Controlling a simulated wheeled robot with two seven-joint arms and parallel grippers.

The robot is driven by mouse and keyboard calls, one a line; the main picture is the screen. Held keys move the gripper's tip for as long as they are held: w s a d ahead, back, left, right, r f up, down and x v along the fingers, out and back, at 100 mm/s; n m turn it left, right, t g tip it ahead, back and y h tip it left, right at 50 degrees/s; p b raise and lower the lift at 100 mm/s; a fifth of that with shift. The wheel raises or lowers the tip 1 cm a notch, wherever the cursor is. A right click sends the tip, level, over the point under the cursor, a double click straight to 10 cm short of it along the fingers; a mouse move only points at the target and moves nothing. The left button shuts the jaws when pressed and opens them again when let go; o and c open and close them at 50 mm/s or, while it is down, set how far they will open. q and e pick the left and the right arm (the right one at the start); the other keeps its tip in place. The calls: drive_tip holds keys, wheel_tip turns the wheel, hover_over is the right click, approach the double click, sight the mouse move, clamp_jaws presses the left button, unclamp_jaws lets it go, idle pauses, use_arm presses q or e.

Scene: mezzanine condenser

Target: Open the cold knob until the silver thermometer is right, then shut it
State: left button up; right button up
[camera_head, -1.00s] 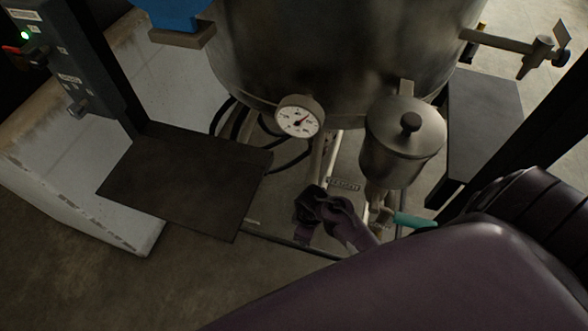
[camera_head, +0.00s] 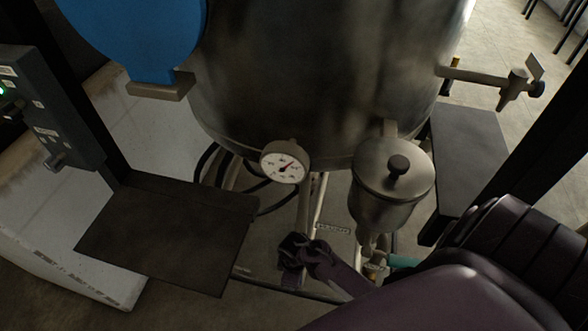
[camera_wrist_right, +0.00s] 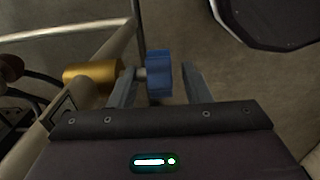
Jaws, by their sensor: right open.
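The round thermometer (camera_head: 285,162) with a silver rim, white face and red needle is mounted low on the front of the steel vessel. Its needle points to the upper right; the figures are too small to read. In the right wrist view, a blue knob (camera_wrist_right: 159,75) sits on a short stem from a brass fitting (camera_wrist_right: 92,75). My right gripper (camera_wrist_right: 160,90) is open with the knob between its fingers, a gap showing on the right. In the head view my dark right arm reaches in from the lower right, and the knob cannot be made out. My left gripper is not in view.
The steel vessel (camera_head: 330,80) fills the top middle. A lidded steel pot (camera_head: 392,185) hangs close to my right arm. A dark flat plate (camera_head: 165,235) is at left, below a grey control box (camera_head: 45,110) with a green light. A tap (camera_head: 510,90) sticks out at upper right.

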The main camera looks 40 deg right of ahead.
clamp_jaws()
